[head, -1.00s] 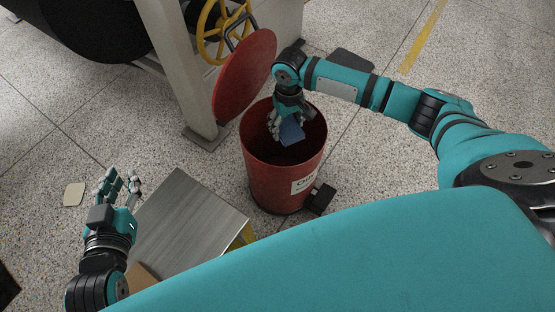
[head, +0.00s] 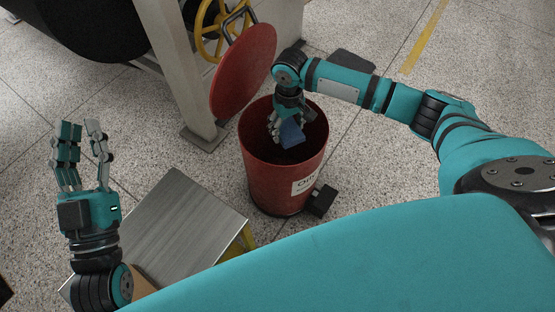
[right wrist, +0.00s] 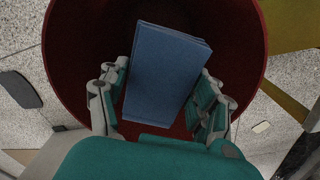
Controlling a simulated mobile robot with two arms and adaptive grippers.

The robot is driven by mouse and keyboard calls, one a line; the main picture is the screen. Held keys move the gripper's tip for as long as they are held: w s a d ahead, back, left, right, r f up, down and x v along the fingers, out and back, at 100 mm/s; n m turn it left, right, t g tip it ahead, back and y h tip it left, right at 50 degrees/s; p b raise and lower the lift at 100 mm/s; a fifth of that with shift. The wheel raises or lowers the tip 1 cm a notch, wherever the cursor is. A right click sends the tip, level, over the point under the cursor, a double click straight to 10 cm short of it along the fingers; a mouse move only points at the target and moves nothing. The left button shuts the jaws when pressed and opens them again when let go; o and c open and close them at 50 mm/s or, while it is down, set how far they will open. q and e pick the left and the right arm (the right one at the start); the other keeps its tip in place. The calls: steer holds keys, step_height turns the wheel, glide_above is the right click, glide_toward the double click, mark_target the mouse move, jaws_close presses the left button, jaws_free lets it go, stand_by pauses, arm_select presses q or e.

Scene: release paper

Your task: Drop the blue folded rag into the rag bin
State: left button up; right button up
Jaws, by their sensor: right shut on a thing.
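The blue folded rag (head: 291,134) is held in my right gripper (head: 280,128), inside the mouth of the red rag bin (head: 268,182). In the right wrist view the rag (right wrist: 165,75) lies between the fingers of the right gripper (right wrist: 163,105), with the bin's dark red inner wall (right wrist: 85,40) around it. The bin's round red lid (head: 243,70) stands tilted open at its back left. A white label (head: 304,185) is on the bin's front. My left gripper (head: 80,145) is open and empty at the left, above the floor and away from the bin.
A metal-topped box or stand (head: 178,225) is left of the bin, near my left gripper. A black pedal (head: 321,200) sticks out at the bin's front right. A grey machine leg (head: 170,70) and yellow wheel (head: 210,32) stand behind.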

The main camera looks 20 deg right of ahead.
stand_by(0.3)
steer(key=o, duration=1.1)
step_height(320, 180, up, 12)
steer(key=shift+s, duration=0.1)
